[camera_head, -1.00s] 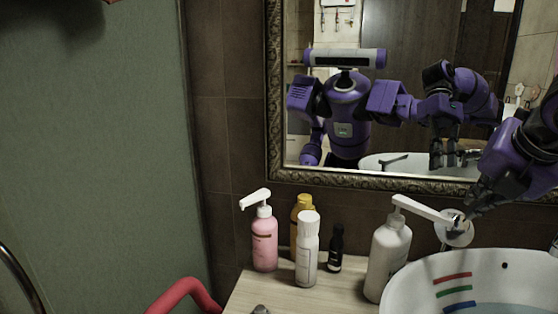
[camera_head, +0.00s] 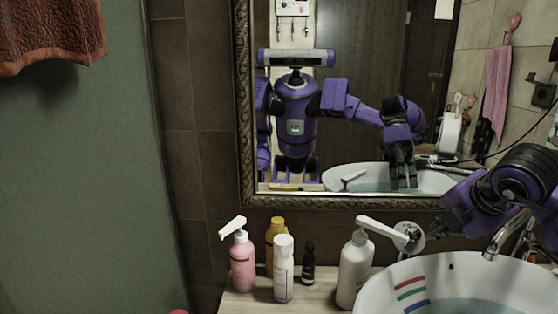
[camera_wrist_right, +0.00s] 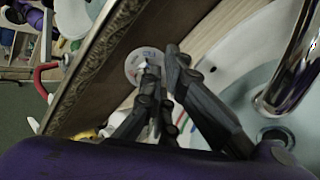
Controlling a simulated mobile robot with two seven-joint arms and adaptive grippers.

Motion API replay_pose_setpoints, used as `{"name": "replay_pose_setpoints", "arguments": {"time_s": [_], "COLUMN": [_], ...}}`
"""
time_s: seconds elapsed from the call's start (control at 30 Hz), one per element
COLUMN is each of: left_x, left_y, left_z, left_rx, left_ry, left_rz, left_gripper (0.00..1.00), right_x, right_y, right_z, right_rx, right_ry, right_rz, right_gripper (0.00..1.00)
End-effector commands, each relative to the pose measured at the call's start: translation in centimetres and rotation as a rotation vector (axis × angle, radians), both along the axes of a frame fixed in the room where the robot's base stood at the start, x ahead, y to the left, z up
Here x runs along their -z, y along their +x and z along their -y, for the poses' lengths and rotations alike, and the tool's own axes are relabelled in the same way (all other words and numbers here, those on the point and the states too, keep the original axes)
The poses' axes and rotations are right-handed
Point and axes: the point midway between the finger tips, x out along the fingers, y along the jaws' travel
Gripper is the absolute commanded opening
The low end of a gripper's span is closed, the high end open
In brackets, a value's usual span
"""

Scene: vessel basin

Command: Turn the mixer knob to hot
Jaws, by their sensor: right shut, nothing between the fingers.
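The mixer knob (camera_head: 406,240) is a small metal fitting on a round, pale wall plate, above the basin's left rim. In the right wrist view the round plate (camera_wrist_right: 136,64) has red and blue marks and shows just beyond the fingers. My right gripper (camera_head: 426,230) is shut and empty, right beside the knob, with its dark fingers partly covering the plate. In the right wrist view the fingertips (camera_wrist_right: 161,66) are close to the plate; I cannot tell whether they touch the knob. My left gripper is not in view.
The white basin (camera_head: 367,292) has red, green and blue stripes. A metal faucet (camera_head: 500,236) rises on the right. A white pump bottle (camera_head: 354,268) stands beside the knob, its spout near the plate. A pink bottle (camera_head: 242,262) and other bottles stand left. A framed mirror (camera_head: 245,130) hangs above.

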Motion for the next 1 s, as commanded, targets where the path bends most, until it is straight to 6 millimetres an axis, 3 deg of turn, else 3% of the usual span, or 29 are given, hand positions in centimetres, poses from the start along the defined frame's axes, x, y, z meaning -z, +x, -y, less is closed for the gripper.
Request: {"name": "replay_pose_setpoints", "arguments": {"time_s": [0.03, 0.3, 1.0], "left_x": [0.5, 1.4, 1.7], "left_y": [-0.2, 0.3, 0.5], "left_z": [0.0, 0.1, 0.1], "left_rx": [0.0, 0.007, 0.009], "left_ry": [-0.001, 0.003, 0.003], "left_rz": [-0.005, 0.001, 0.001], "left_gripper": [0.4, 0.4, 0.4], "right_x": [1.0, 3.1, 3.6], "right_y": [0.5, 2.3, 2.9], "right_z": [0.0, 0.1, 0.1], "right_rx": [0.0, -0.002, 0.0], "right_ry": [0.002, 0.0, 0.0], "right_rz": [-0.004, -0.002, 0.0], "right_gripper": [0.0, 0.0, 0.0]}}
